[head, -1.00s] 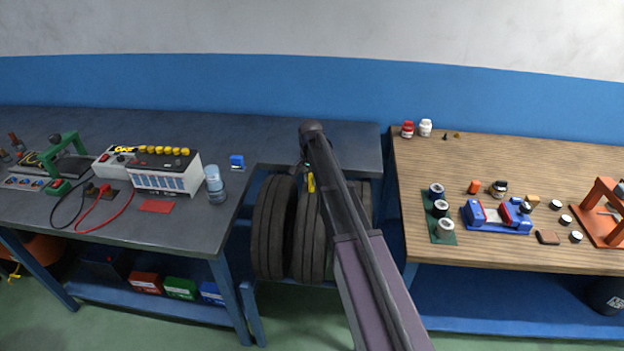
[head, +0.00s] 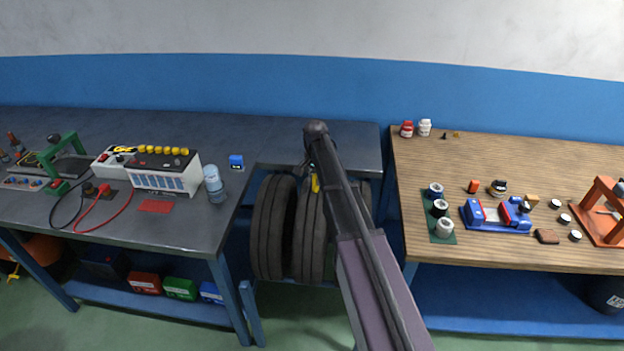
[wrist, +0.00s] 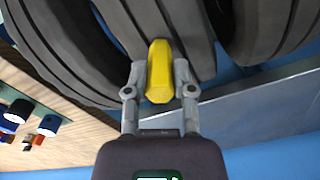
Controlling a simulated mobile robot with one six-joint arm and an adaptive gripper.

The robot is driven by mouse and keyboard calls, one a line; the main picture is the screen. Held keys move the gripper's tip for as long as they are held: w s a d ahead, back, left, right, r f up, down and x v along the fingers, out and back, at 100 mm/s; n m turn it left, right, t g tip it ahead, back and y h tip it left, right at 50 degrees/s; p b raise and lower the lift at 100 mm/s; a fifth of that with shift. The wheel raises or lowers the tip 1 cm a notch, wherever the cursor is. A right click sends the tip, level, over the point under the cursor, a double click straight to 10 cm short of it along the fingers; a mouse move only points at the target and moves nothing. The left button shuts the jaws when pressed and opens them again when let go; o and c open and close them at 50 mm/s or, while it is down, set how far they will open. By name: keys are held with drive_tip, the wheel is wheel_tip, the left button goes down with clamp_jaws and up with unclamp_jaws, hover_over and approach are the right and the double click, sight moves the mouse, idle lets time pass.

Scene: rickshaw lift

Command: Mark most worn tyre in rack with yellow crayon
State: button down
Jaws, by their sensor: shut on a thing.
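My gripper (wrist: 160,88) is shut on the yellow crayon (wrist: 160,68), which sticks out past the fingertips. In the wrist view the crayon overlaps the ribbed tread of a dark tyre (wrist: 110,40); I cannot tell whether it touches. In the head view the yellow crayon (head: 315,184) shows beside my arm, in front of a tyre (head: 309,235). Another tyre (head: 271,225) stands to its left in the blue rack (head: 248,310). A further tyre to the right is mostly hidden by my arm. No mark is visible on the tyres.
A wooden bench (head: 480,160) on the right holds jars, spools and a blue tool. The rack sits between them with little side room.

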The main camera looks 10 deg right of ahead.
drive_tip(key=shift+s+d, duration=0.1)
drive_tip(key=shift+d, duration=0.2)
drive_tip(key=shift+a, duration=0.2)
idle(0.4)
drive_tip(key=shift+w+a+f, duration=0.1)
drive_tip(key=shift+w+a, duration=0.15)
drive_tip(key=shift+a, duration=0.5)
drive_tip(key=shift+a, duration=0.15)
drive_tip(key=shift+d, duration=0.25)
drive_tip(key=shift+s+d, duration=0.2)
drive_tip(key=shift+d, duration=0.4)
drive_tip(key=shift+d, duration=0.25)
drive_tip(key=shift+a, duration=0.35)
idle(0.4)
drive_tip(key=shift+w+a, duration=0.25)
drive_tip(key=shift+a, duration=0.4)
